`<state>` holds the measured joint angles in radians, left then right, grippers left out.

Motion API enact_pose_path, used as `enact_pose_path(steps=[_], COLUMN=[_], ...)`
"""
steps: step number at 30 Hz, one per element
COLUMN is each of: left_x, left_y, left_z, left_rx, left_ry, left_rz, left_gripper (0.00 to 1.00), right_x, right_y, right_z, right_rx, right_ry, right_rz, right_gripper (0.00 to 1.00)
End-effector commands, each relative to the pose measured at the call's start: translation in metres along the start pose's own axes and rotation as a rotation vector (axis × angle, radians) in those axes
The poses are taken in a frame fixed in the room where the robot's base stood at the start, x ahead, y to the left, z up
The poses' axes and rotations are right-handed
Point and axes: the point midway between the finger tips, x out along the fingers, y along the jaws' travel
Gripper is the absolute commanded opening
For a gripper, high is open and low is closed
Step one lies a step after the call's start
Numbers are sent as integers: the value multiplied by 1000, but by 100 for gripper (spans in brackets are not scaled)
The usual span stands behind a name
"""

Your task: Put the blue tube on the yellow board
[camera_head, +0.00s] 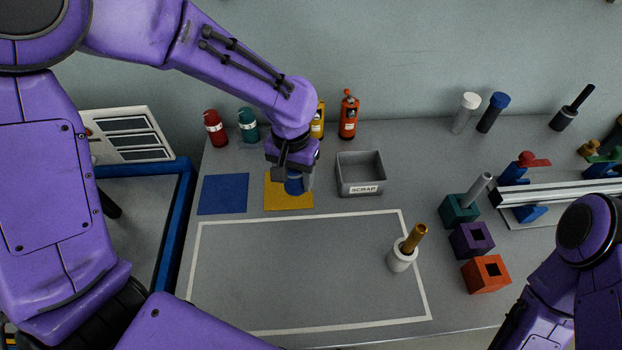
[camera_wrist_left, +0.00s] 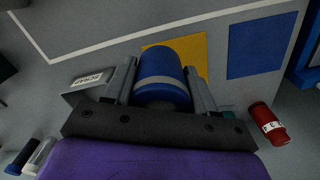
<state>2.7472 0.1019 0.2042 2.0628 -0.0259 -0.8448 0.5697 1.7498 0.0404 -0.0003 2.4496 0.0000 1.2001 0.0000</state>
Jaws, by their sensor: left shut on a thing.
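The blue tube (camera_head: 294,186) is between the fingers of my left gripper (camera_head: 300,181), at the far side of the yellow board (camera_head: 289,203). In the left wrist view the blue tube (camera_wrist_left: 162,75), with a pale band, sits between both fingers of the left gripper (camera_wrist_left: 160,82). The yellow board (camera_wrist_left: 193,50) shows behind it. The gripper is shut on the tube. I cannot tell whether the tube's lower end touches the board. My right arm shows at the lower right of the head view; its gripper is out of view.
A blue board (camera_head: 223,194) lies left of the yellow one. A grey scrap bin (camera_head: 360,173) stands close on the right. Several coloured bottles, such as the red one (camera_head: 215,128), stand behind.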

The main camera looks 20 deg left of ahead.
Motion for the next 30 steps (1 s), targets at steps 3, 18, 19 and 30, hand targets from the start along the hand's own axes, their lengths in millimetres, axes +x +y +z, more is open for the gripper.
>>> enact_pose_path(steps=[3,18,19,30], left_x=[-18,17,21,76], left_y=[-2,-49,-53,-76], left_z=[41,-5,-11,-49], left_rx=[-21,-54,-55,-52], left_ry=[3,6,5,6], left_rz=[-8,-6,-6,-8], left_gripper=[24,24,24,24], right_x=[-13,-9,-10,-14], right_y=[1,1,1,1], right_z=[-5,-4,-4,-6], right_rx=[-1,0,-1,-1], right_ry=[-1,0,0,0], right_rz=[0,-1,-1,0], right_gripper=[49,49,49,49])
